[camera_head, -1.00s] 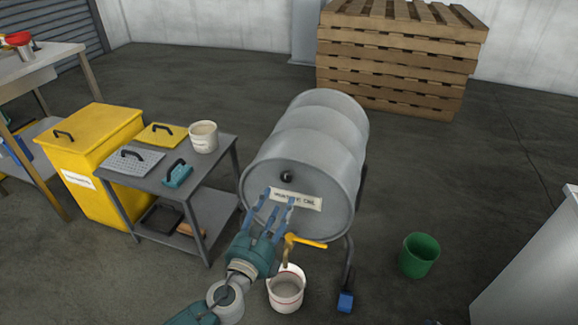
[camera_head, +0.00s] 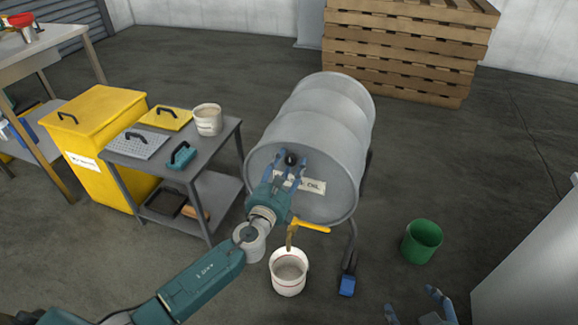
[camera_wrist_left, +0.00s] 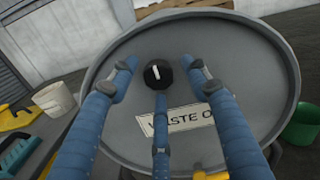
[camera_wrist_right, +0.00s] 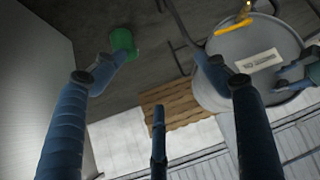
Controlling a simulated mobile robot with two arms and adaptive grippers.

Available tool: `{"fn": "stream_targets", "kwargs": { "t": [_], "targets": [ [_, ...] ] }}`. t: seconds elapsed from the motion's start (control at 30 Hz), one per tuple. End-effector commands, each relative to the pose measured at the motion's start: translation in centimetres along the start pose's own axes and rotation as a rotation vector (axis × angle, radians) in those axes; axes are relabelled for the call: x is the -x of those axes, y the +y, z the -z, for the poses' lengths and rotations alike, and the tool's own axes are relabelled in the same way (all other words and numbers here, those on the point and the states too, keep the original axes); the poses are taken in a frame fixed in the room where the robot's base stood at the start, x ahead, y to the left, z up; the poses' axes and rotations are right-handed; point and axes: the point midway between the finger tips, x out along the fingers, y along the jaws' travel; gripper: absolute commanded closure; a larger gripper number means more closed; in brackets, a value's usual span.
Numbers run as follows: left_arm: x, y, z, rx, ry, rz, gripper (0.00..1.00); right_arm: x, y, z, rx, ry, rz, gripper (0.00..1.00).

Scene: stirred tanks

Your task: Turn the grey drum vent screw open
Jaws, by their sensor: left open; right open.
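The grey drum (camera_head: 318,125) lies on its side on a stand, its round end facing me with a "WASTE OIL" label. The vent screw (camera_wrist_left: 158,73) is a black round knob with a white, nearly upright mark, above the label. It also shows in the head view (camera_head: 291,159). My left gripper (camera_head: 284,172) is open in front of the drum end. In the left wrist view its fingers (camera_wrist_left: 162,82) spread left, right and below the knob; I see no clear contact. My right gripper (camera_head: 420,306) is open and empty at the lower right, away from the drum.
A yellow tap handle (camera_head: 311,226) sticks out low on the drum, above a white bucket (camera_head: 289,273). A grey cart (camera_head: 213,150) and yellow bin (camera_head: 92,130) stand left. A green bucket (camera_head: 422,241) and a pale cabinet (camera_head: 535,265) are right. Pallets (camera_head: 400,50) stand behind.

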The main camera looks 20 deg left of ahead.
Motion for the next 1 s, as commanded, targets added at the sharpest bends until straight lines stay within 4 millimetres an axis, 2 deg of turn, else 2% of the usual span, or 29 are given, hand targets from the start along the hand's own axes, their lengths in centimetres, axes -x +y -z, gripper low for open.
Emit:
{"fn": "stream_targets", "kwargs": {
  "t": [0.17,0.4,0.77,0.87,1.0],
  "targets": [
    [0.0,0.0,0.0,0.000,0.000,0.000,0.53,0.0,0.0,0.0,0.000,0.001,0.000,0.27],
    [0.1,0.0,0.1,0.000,0.001,0.001,0.96,0.0,0.0,0.0,0.000,0.000,0.000,0.27],
    [0.1,-0.1,0.4,0.027,0.005,0.002,0.97,-0.1,0.0,0.3,0.000,0.014,0.000,0.27],
    [0.2,-0.1,0.5,0.064,0.006,0.002,0.97,-0.2,-0.1,1.1,0.000,0.047,0.002,0.27],
    [0.2,-0.1,0.6,0.148,0.007,0.002,0.97,-0.4,-0.4,3.1,0.002,0.127,0.008,0.27]
  ]
}}
